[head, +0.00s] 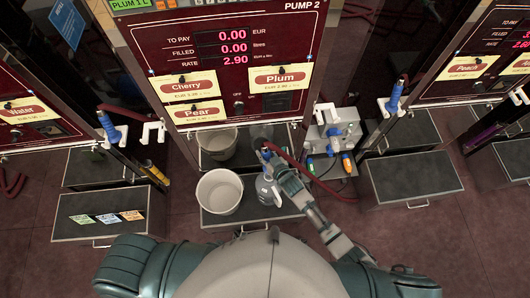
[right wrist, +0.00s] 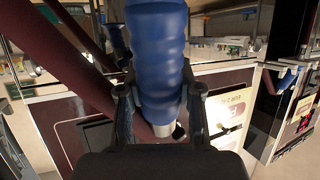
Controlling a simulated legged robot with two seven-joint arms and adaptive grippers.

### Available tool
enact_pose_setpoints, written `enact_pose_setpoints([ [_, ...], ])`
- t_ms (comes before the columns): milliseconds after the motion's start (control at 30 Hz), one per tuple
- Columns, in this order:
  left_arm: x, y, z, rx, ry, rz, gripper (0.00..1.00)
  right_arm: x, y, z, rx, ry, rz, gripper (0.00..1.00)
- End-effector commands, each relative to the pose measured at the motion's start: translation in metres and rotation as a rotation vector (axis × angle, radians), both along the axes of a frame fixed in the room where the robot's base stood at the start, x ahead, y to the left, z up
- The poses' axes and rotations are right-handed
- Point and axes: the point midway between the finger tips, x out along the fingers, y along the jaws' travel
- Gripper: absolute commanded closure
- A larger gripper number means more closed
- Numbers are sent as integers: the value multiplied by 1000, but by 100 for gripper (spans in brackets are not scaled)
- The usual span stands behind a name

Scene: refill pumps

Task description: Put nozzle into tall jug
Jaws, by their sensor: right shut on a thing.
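My right gripper (head: 270,158) is shut on the blue nozzle (head: 265,154), just above the top of the tall jug. In the right wrist view the blue nozzle grip (right wrist: 158,55) stands between the two fingers (right wrist: 160,105). The tall grey jug (head: 267,190) stands on the dark shelf in front of pump 2, right of a white bucket. The gripper and nozzle partly cover the jug's mouth, so I cannot tell if the spout is inside it. A dark red hose (head: 292,160) runs near the nozzle and gripper. My left gripper is not in view.
A white bucket (head: 219,192) stands beside the jug, with a second bucket (head: 217,143) behind it. Pump 2's panel (head: 235,60) rises behind. Other blue nozzles hang at left (head: 107,125) and right (head: 395,97). A grey box (head: 333,135) is right of the jug.

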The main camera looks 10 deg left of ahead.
Motion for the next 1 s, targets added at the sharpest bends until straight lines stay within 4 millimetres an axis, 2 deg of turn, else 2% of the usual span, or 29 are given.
enact_pose_setpoints([
  [1000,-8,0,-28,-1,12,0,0,0,0,-37,2,-1,0,100],
])
